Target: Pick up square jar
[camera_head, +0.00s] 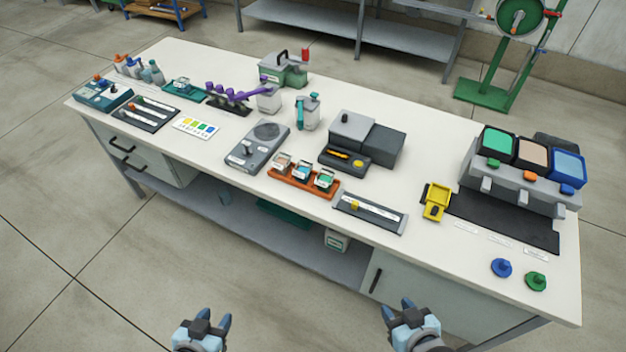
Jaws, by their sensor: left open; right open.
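Several containers could be the square jar, and I cannot tell which one is meant. My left gripper (207,321) is open and empty, low in front of the bench. My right gripper (399,307) is open and empty, in front of the cabinet. Both are apart from every jar.
The white bench (420,161) carries a grey scale (258,148), a dark boxy device (383,146), a clear jug with a teal handle (307,112), a yellow holder (436,201) and a hopper unit (515,188). A closed cabinet (430,290) fills the lower right. Floor in front is clear.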

